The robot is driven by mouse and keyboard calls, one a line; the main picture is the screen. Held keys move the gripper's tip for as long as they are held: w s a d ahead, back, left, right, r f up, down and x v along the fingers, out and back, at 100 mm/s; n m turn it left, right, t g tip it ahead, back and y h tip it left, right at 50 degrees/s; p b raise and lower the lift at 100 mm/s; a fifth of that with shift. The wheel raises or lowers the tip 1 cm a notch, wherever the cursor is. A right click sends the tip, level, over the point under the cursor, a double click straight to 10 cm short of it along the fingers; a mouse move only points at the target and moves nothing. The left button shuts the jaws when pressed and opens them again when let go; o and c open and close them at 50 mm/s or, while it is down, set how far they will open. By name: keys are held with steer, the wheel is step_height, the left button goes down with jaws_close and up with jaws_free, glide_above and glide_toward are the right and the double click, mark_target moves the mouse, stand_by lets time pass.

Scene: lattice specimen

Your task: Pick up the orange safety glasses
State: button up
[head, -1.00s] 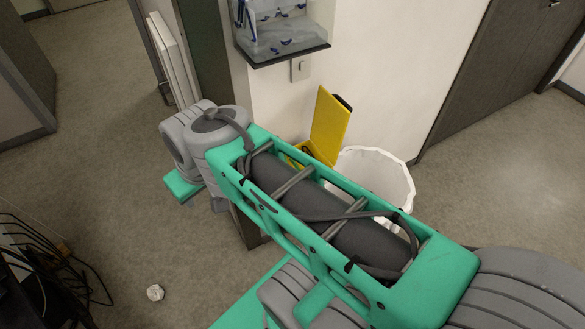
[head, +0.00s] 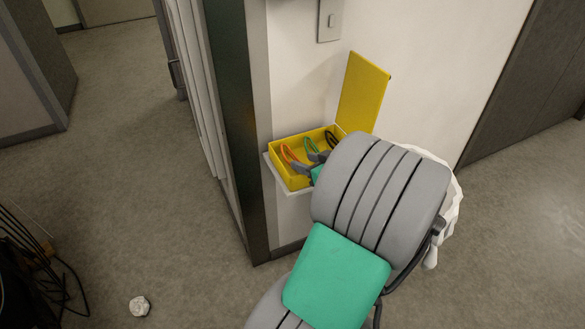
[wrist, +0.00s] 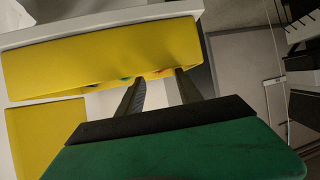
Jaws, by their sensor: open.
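The orange safety glasses (head: 289,154) lie at the left end of an open yellow box (head: 289,177), their orange rim showing in the head view. My gripper (head: 311,162) is at the box, its grey fingers over or in the opening, just right of the orange glasses. Most of the gripper's body is hidden behind my arm. In the wrist view my gripper (wrist: 160,76) is open, with its two fingers apart and their tips at the edge of the yellow box (wrist: 110,55). Only small coloured bits of the contents show there; I cannot tell contact with the glasses.
Green-rimmed glasses (head: 311,146) and dark glasses (head: 331,138) lie farther right in the box. The raised yellow lid (head: 361,93) stands behind. The box rests on a white shelf (head: 272,172) beside a dark wall edge (head: 232,110). A white-lined bin (head: 452,205) is to the right.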

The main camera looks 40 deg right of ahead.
steer(key=x, duration=0.5)
steer(key=shift+a+f, duration=0.1)
steer(key=shift+s, duration=0.1)
jaws_close()
